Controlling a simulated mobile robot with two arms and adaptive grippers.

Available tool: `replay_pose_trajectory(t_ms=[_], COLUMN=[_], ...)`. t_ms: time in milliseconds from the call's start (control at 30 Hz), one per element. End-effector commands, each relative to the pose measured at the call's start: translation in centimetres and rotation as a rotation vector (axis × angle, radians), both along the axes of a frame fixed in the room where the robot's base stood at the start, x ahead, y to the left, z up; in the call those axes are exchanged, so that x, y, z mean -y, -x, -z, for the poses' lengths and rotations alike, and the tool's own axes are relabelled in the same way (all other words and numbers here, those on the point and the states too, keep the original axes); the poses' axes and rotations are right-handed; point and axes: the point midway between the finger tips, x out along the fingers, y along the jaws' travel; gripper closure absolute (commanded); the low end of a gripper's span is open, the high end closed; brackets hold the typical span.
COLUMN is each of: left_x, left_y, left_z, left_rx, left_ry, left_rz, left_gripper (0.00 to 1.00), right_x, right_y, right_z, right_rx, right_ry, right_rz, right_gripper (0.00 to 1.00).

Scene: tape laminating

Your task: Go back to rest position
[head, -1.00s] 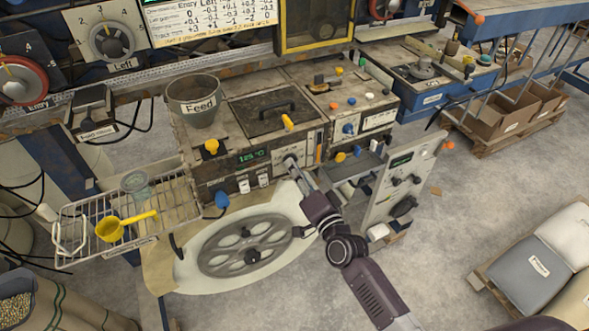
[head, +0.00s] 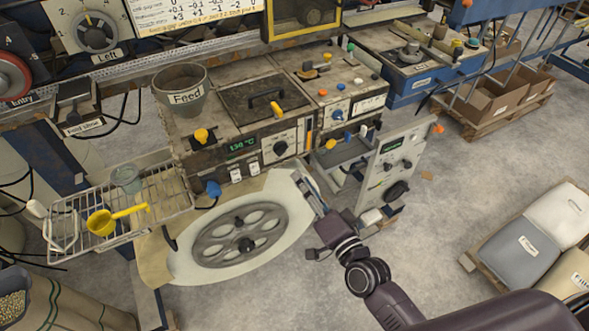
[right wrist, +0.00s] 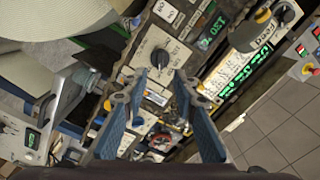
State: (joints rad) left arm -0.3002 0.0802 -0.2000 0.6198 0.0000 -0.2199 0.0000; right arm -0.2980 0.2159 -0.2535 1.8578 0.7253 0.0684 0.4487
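My right gripper (head: 306,186) is in front of the machine's control panel, below and to the right of the dark temperature knob (head: 280,149). It is apart from the knob. In the right wrist view the two blue-padded fingers of my right gripper (right wrist: 160,76) stand apart with nothing between them; a dark knob (right wrist: 160,58) shows beyond the tips. My left gripper is not in view.
A large reel (head: 240,236) lies below the panel. A wire rack (head: 168,200) with a yellow scoop (head: 102,221) is at left. A side panel (head: 396,170) stands right of my gripper. Bare floor (head: 440,225) lies to the right, before a pallet with sacks (head: 525,250).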

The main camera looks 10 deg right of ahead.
Motion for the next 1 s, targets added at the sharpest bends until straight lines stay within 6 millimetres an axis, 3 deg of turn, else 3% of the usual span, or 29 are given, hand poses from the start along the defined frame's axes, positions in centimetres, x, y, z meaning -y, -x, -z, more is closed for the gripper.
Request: replay_pose_trajectory(t_ms=[200, 767, 867, 967, 1000], left_x=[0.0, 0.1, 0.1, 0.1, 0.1], left_y=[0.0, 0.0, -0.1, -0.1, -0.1], left_z=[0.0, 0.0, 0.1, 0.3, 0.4], left_rx=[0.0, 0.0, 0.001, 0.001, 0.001], left_ry=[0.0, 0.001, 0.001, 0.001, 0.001], left_rz=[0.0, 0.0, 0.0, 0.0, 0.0], left_gripper=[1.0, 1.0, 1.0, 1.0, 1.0], right_x=[0.5, 0.5, 0.6, 1.0, 1.2], right_y=[1.8, 1.9, 1.9, 2.3, 2.6], right_z=[0.0, 0.1, 1.9, 6.4, 8.9], right_rx=[0.0, -0.002, -0.026, -0.089, -0.127], right_ry=[0.001, 0.002, 0.031, 0.113, 0.16], right_rz=[-0.001, 0.0, 0.001, 0.0, -0.004], right_gripper=[0.73, 0.73, 0.73, 0.73, 0.73])
